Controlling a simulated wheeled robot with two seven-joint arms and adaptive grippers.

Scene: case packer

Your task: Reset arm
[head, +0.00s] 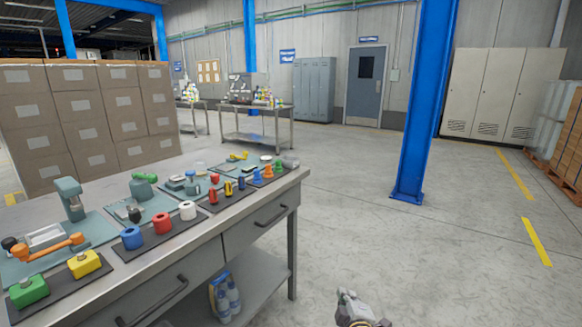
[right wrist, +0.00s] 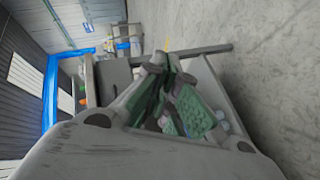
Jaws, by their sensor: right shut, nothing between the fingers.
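My right gripper (head: 362,312) shows at the bottom edge of the head view, right of the workbench and over bare floor; only part of it is in frame. In the right wrist view its fingers (right wrist: 167,68) are together, with nothing seen between them. It is apart from the workbench (head: 262,222). My left gripper does not show in the head view.
The bench top holds colored spools such as a blue one (head: 132,238), a yellow block (head: 84,264) and a green block (head: 28,290). Stacked cartons (head: 90,120) stand behind. A blue column (head: 425,100) rises to the right. The floor (head: 430,250) around it is clear.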

